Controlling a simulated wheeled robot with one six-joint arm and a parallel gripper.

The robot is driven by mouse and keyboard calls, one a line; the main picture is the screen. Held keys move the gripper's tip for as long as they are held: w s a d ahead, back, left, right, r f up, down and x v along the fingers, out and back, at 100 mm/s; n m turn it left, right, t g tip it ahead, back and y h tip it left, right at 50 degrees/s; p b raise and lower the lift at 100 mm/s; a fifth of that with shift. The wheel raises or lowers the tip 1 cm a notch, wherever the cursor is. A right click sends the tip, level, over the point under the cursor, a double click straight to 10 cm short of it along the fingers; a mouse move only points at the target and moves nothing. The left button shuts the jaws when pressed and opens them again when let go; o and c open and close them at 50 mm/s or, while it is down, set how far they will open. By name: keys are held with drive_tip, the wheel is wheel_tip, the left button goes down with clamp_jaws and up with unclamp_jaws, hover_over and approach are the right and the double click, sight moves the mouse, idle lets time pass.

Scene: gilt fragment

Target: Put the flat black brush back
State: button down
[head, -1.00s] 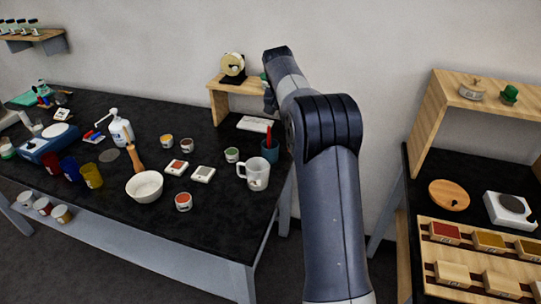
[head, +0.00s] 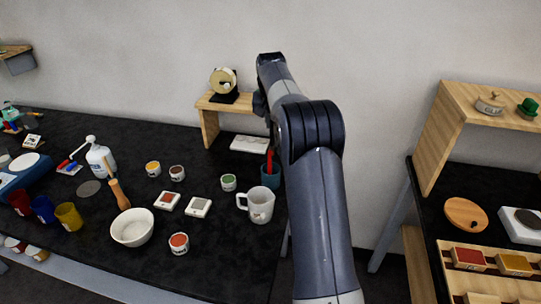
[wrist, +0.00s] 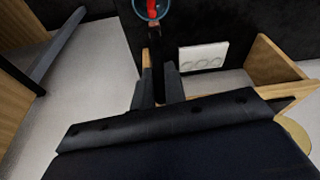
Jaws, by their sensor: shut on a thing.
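In the wrist view, my gripper (wrist: 160,88) is shut on a thin dark thing (wrist: 157,58), which seems to be the flat black brush. A tan strip shows beside it at the left finger; I cannot tell whether it is part of the brush. In the head view, my arm hides the gripper and the brush. A teal cup (head: 271,177) holding a red-handled thing (head: 269,160) stands near the table's right end. The cup's rim (wrist: 166,20) also shows at the top of the wrist view, beyond the brush's far end.
A white mug (head: 260,206) stands just in front of the cup. A white palette with round wells (wrist: 202,57) lies near the small wooden shelf (head: 212,124). A white bowl (head: 132,227) and several small jars are further left. A second bench is at right.

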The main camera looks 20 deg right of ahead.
sight(272, 146)
wheel_tip(272, 146, down, 12)
drive_tip(key=shift+r+p, duration=0.25)
drive_tip(key=shift+p, duration=0.3)
drive_tip(key=shift+f, duration=0.15)
drive_tip(key=c, duration=1.5)
unclamp_jaws()
drive_tip(key=shift+o, duration=0.2)
drive_tip(key=b+v, duration=0.1)
drive_tip(key=v, duration=1.1)
drive_tip(key=shift+w+b, duration=0.15)
drive_tip(key=shift+b, duration=0.2)
